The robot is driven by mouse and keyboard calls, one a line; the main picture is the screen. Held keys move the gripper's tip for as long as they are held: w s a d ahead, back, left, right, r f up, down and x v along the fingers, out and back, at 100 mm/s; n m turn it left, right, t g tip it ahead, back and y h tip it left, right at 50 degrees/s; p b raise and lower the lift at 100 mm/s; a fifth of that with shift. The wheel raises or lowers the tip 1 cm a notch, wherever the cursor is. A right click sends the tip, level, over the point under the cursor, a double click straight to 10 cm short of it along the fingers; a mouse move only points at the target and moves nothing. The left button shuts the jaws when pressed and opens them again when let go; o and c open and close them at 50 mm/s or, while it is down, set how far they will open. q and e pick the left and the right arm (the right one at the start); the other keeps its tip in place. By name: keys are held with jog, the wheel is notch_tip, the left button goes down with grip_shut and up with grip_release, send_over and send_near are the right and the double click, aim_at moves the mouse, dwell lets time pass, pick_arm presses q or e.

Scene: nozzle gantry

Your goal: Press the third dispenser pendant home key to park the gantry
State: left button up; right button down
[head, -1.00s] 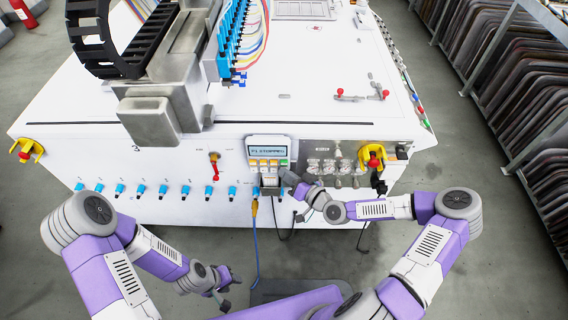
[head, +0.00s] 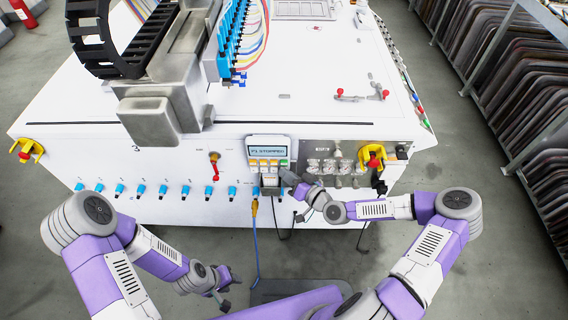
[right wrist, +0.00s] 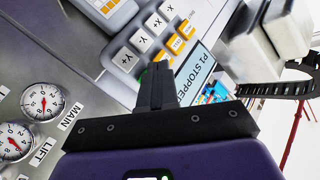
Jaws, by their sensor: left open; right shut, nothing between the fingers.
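The pendant (head: 267,151) is on the machine's front, with a lit display reading "P1 STOPPED" above rows of coloured keys. In the right wrist view its display (right wrist: 196,72), white X and Y keys (right wrist: 141,41) and orange keys (right wrist: 176,44) show. My right gripper (head: 288,178) is shut and empty at the pendant's lower right. In the right wrist view its fingertips (right wrist: 158,68) overlap the key area, with a green sliver beside them; contact cannot be told. I cannot identify the home key. My left gripper (head: 229,284) is open, low in front of the machine.
The white machine (head: 300,110) fills the middle, with a row of blue fittings (head: 162,190) along its front. Pressure gauges (head: 330,166) and a yellow-and-red knob (head: 372,157) lie right of the pendant. A blue cable (head: 256,240) hangs below it. Racks stand at right.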

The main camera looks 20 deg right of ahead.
dwell(0.4)
jog(key=shift+w+d, duration=0.15)
jog(key=shift+w, duration=0.25)
jog(key=shift+w+d+b, duration=0.15)
jog(key=shift+w+b, duration=0.3)
jog(key=shift+w, duration=0.1)
dwell(0.6)
jog(key=shift+s, duration=0.15)
jog(key=shift+s+a, duration=0.25)
jog(key=shift+s, duration=0.65)
jog(key=s, duration=0.2)
jog(key=s+a+p, duration=0.1)
jog(key=s, duration=0.1)
jog(key=shift+s+a, duration=0.2)
jog(key=shift+s, duration=0.1)
dwell(0.5)
